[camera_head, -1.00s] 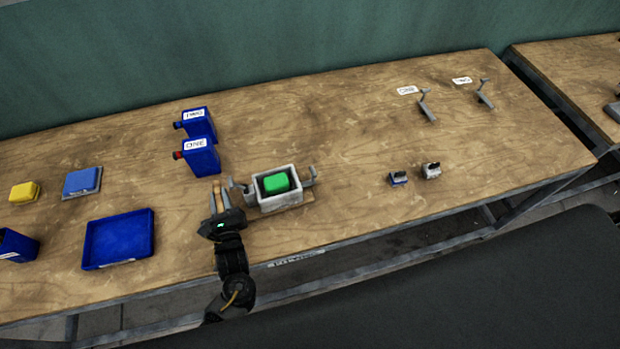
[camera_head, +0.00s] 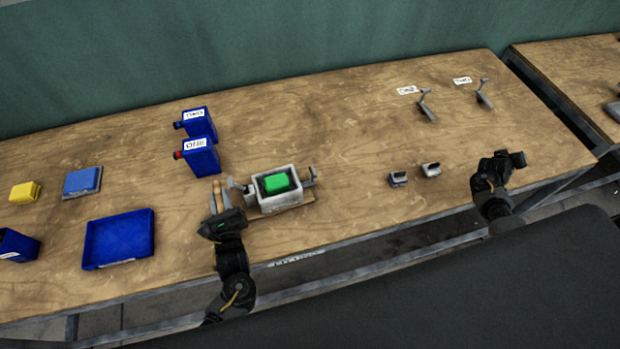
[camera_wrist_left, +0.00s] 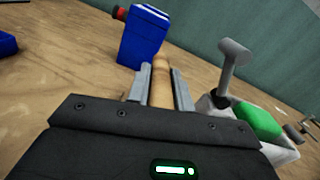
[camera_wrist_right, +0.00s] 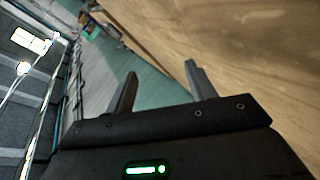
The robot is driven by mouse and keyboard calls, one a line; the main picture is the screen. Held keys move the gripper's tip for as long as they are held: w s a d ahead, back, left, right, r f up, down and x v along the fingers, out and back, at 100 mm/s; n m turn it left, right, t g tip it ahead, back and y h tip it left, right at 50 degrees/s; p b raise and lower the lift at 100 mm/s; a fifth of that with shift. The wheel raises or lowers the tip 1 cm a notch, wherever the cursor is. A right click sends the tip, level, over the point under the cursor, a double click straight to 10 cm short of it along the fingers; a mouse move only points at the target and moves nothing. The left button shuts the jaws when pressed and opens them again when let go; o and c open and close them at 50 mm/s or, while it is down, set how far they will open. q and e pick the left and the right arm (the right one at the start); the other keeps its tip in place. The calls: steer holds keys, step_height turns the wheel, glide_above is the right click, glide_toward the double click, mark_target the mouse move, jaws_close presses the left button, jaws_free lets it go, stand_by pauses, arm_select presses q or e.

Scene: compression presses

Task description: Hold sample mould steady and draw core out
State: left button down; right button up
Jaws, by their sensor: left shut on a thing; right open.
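A grey box-shaped mould (camera_head: 280,203) with a green block (camera_head: 276,183) in its open top stands near the table's front edge. A grey lever rises at each end. My left gripper (camera_head: 216,195) is just left of the mould, apart from it. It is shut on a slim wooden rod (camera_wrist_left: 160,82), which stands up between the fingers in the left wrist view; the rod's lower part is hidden. My right gripper (camera_wrist_right: 160,82) is open and empty, over the table's right part. I cannot tell which part is the core.
Blue containers marked ONE (camera_head: 201,158) and TWO (camera_head: 198,123) stand behind the left gripper. A blue tray (camera_head: 118,240) lies to the left. Two grey levers (camera_head: 428,105) lie farther back.

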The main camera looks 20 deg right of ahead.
steer(key=w+a+r+n+t+y, duration=0.2)
steer(key=w+a+r+t, duration=0.15)
steer(key=w+a, duration=0.6)
steer(key=w+a+r+n+t+y, duration=0.35)
steer(key=w+a, duration=0.25)
steer(key=w, duration=0.6)
steer(key=w+a+r+n+t+y, duration=0.1)
steer(key=w+a+r+n+y, duration=0.2)
steer(key=a, duration=0.5)
steer(key=w+a+r+t+y, duration=0.1)
steer(key=w+a+r+y, duration=0.1)
steer(key=w+a, duration=0.4)
steer(key=w+a+r+n+t+y, duration=0.1)
steer(key=w+a+r+n+y, duration=0.15)
steer(key=a, duration=0.65)
steer(key=a+r+n+g+y, duration=0.25)
steer(key=a+y, duration=0.25)
steer(key=a, duration=0.8)
steer(key=n+g+h, duration=0.1)
steer(key=n+g, duration=0.7)
steer(key=g, duration=0.4)
glide_above(314, 170)
steer(key=d, duration=0.4)
step_height(314, 170, down, 4)
steer(key=x, duration=1.2)
steer(key=shift+w+d+f, duration=0.1)
steer(key=shift+d+f, duration=0.05)
steer(key=shift+d, duration=0.15)
